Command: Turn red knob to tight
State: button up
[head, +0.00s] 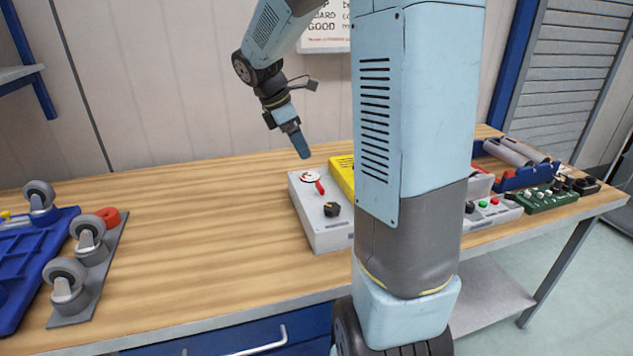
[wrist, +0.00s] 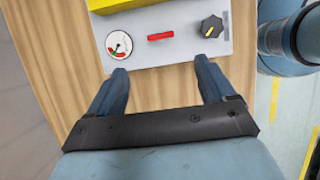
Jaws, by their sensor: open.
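The red knob (head: 320,188) is a narrow red bar on top of a light grey box (head: 325,238) on the workbench. In the wrist view the red knob (wrist: 160,37) lies crosswise in the picture, between a round dial and a black knob. My gripper (head: 303,153) is above the box near its dial end. In the wrist view my gripper (wrist: 161,68) has its two fingers spread wide with nothing between them. The fingertips point toward the panel, on either side of the red knob's line, apart from the knob. The tight mark cannot be made out.
The dial (wrist: 119,44) and black knob (wrist: 212,27) flank the red knob. A yellow box (head: 343,172) adjoins the grey box. Casters (head: 88,240) and a blue tray (head: 30,255) are at left. Control boxes (head: 492,212) are at right. The bench left of the grey box is clear.

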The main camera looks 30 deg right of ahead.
aim_at(319, 185)
jog(key=x, duration=1.3)
jog(key=shift+d+f, duration=0.1)
jog(key=shift+f, duration=0.15)
jog(key=c, duration=1.1)
